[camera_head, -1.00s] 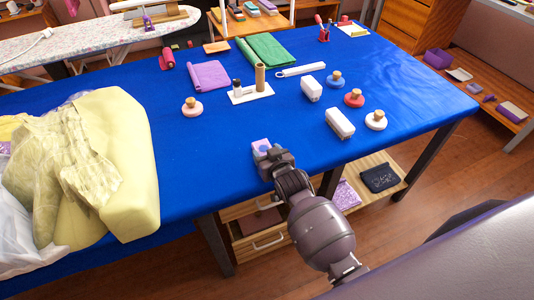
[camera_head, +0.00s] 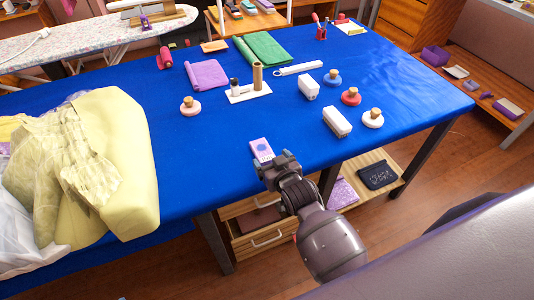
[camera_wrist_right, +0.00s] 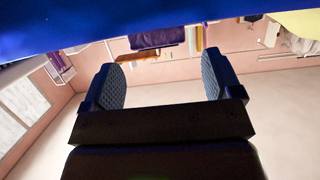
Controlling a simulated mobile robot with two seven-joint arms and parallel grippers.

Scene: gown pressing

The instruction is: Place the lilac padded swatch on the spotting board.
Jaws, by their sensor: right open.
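A small lilac rectangular piece (camera_head: 261,147), which looks like the swatch, lies near the front edge of the blue-covered table and has a darker bluish mark on its face. Its near end is close to my right gripper (camera_head: 270,168), and I cannot tell if a separate board is under it. My right gripper is at the table's front edge, just in front of the piece. In the right wrist view its two fingers (camera_wrist_right: 160,88) are wide apart with nothing between them. I cannot surely identify the spotting board. My left gripper is out of view.
A yellow gown (camera_head: 110,165) covers the table's left part. A white board (camera_head: 248,95) with small bottles and a brown cylinder stands mid-table. White blocks (camera_head: 337,121) and round wooden-knobbed pieces (camera_head: 373,118) stand to the right. Blue cloth (camera_head: 215,140) is bare left of the lilac piece.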

